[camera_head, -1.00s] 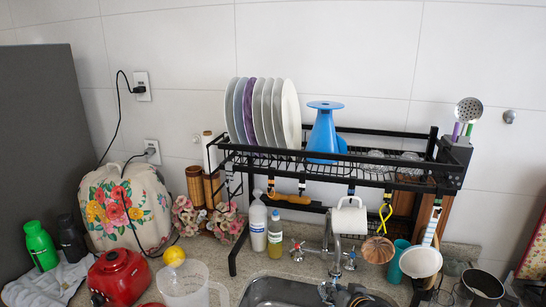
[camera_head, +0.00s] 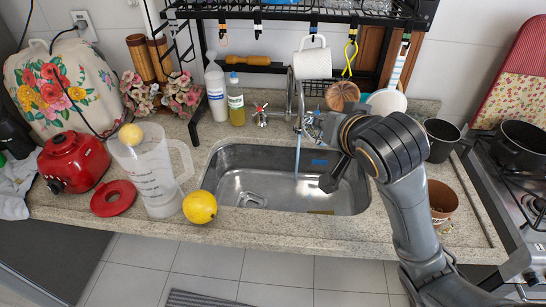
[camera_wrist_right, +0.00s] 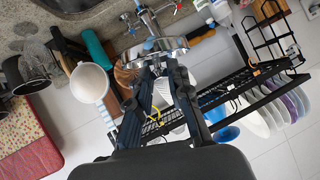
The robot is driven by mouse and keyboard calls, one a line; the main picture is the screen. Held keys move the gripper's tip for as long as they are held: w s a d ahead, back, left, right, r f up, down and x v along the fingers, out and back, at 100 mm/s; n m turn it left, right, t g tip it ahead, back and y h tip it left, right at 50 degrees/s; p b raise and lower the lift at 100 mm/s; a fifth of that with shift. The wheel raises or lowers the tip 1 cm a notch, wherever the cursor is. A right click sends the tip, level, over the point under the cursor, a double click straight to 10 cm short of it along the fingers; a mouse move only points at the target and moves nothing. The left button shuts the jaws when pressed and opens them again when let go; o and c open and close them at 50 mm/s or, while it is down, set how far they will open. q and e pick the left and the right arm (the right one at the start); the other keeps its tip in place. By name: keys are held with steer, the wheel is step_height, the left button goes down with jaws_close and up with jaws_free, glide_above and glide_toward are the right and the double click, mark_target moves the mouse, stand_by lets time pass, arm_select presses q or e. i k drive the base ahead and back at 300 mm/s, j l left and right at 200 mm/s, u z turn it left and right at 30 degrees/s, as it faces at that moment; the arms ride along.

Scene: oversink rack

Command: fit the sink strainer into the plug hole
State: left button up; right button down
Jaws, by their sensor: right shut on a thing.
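In the right wrist view the gripper (camera_wrist_right: 162,68) is shut on a round, shiny metal piece, the sink strainer (camera_wrist_right: 157,48). The plug hole (camera_head: 251,200) shows at the left of the sink floor and looks uncovered. My left gripper is not in view.
The tap (camera_head: 304,125) stands behind the sink, close to my right gripper. The black rack (camera_head: 190,12) rises behind it. A lemon (camera_head: 200,207) and a clear jug (camera_head: 150,170) stand left of the sink. A brown pot (camera_head: 441,200) is right of it, near the stove.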

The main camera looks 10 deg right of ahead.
mark_target(251, 205)
steer(key=i+l+u, duration=0.1)
steer(key=l+u, duration=0.25)
steer(key=i+l+u, duration=0.1)
steer(key=u, duration=0.3)
steer(key=l+u, duration=0.35)
steer(key=i+j, duration=0.1)
steer(key=i, duration=0.2)
